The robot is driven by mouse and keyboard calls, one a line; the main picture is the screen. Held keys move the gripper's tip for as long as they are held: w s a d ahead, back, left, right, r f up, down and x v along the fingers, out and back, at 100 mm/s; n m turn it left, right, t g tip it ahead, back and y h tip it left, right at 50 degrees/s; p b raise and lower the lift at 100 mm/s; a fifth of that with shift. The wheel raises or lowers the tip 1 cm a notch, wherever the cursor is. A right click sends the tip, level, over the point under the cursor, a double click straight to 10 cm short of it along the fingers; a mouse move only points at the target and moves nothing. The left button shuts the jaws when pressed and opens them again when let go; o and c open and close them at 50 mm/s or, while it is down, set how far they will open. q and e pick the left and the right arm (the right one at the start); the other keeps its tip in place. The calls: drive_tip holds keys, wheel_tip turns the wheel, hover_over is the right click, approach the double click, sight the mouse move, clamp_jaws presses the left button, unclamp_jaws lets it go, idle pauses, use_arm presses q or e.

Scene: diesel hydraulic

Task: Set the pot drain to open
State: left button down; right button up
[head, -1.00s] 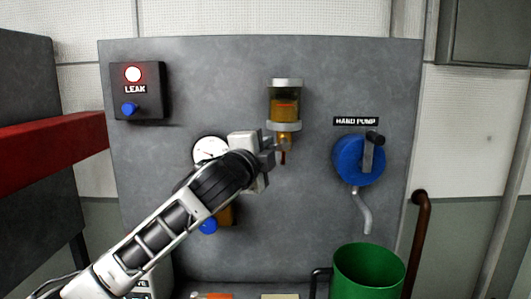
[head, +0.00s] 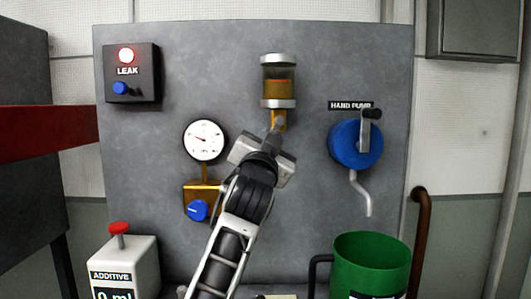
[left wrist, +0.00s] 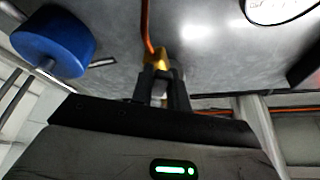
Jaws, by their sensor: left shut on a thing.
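The pot is a clear bowl (head: 278,86) of amber liquid with grey caps, at the top middle of the grey panel in the head view. Its brass drain (head: 278,118) hangs below it. My left gripper (head: 277,124) reaches up from below, with its fingers at the drain. In the left wrist view its fingers (left wrist: 162,88) are closed at the brass piece (left wrist: 157,60). The drain's small handle is hidden by the fingers, so I cannot tell its position. My right gripper is not in view.
A dial gauge (head: 204,140) and a brass valve with a blue knob (head: 198,210) sit left of my arm. A blue hand pump (head: 355,144) is at the right, above a green bucket (head: 370,262). A LEAK box (head: 127,72) has a lit red lamp.

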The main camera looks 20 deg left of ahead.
use_arm(q)
drive_tip(key=shift+d+f+n+b, duration=0.25)
drive_tip(key=shift+f+n+b, duration=0.15)
drive_tip(key=shift+n, duration=0.3)
drive_tip(key=n+y+b, duration=0.2)
drive_tip(key=shift+w+d+n, duration=0.15)
drive_tip(key=shift+d+n, duration=0.15)
drive_tip(key=shift+n, duration=0.1)
drive_tip(key=shift+d+n+y+b, duration=0.2)
drive_tip(key=shift+n+y+b, duration=0.25)
drive_tip(key=shift+n, duration=0.45)
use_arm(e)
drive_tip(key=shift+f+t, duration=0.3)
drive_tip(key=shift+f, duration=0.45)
use_arm(q)
drive_tip(key=shift+w+r, duration=0.1)
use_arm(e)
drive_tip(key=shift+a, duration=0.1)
use_arm(q)
drive_tip(key=c, duration=1.4)
unclamp_jaws()
drive_tip(key=shift+o, duration=0.2)
